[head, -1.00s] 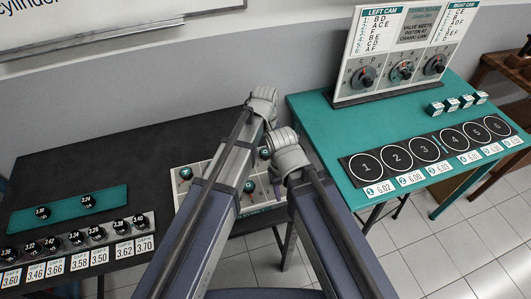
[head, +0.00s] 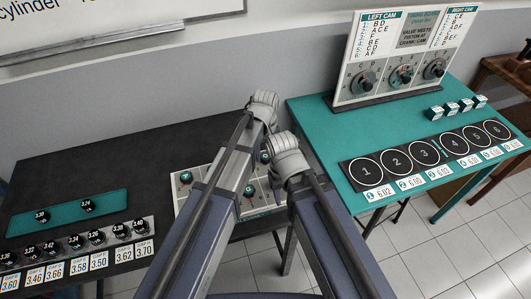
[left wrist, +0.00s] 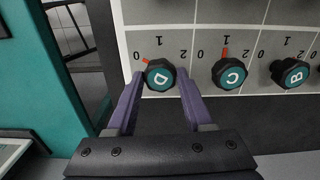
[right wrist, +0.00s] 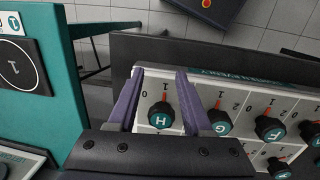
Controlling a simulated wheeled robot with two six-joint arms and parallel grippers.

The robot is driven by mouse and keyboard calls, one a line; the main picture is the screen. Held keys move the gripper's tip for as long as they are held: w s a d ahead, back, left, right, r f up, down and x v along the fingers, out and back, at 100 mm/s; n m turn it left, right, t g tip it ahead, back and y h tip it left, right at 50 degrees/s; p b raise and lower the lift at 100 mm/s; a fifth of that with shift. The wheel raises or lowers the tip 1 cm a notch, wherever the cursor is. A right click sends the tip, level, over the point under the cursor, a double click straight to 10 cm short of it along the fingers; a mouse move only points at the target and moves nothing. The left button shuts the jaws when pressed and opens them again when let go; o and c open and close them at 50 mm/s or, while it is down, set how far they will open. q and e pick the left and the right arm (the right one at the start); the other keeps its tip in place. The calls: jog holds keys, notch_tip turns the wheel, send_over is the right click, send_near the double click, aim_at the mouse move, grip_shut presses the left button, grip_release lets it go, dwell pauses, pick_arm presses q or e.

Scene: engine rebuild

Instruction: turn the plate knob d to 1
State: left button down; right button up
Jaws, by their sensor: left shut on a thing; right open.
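Plate knob D (left wrist: 160,79) is a dark knob with a teal cap on the white plate (left wrist: 200,14). Its orange pointer is at or near the 0 mark, left of the 1. My left gripper (left wrist: 160,74) is shut on knob D, one purple finger on each side. My right gripper (right wrist: 161,88) is open, with its fingers on either side of knob H (right wrist: 161,114), whose red pointer points to 1.
Knob C (left wrist: 229,73) and knob B (left wrist: 290,73) stand right of D. Knob G (right wrist: 218,122) is beside H. The teal table (head: 345,176) at the right carries a board (head: 409,62) with three dials. The dark table (head: 120,165) has bare room at its back.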

pick_arm(q)
jog(key=shift+m, duration=0.3)
jog(key=m, duration=1.1)
dwell(0.6)
jog(key=shift+c, duration=1.5)
grip_release()
jog(key=shift+r, duration=0.1)
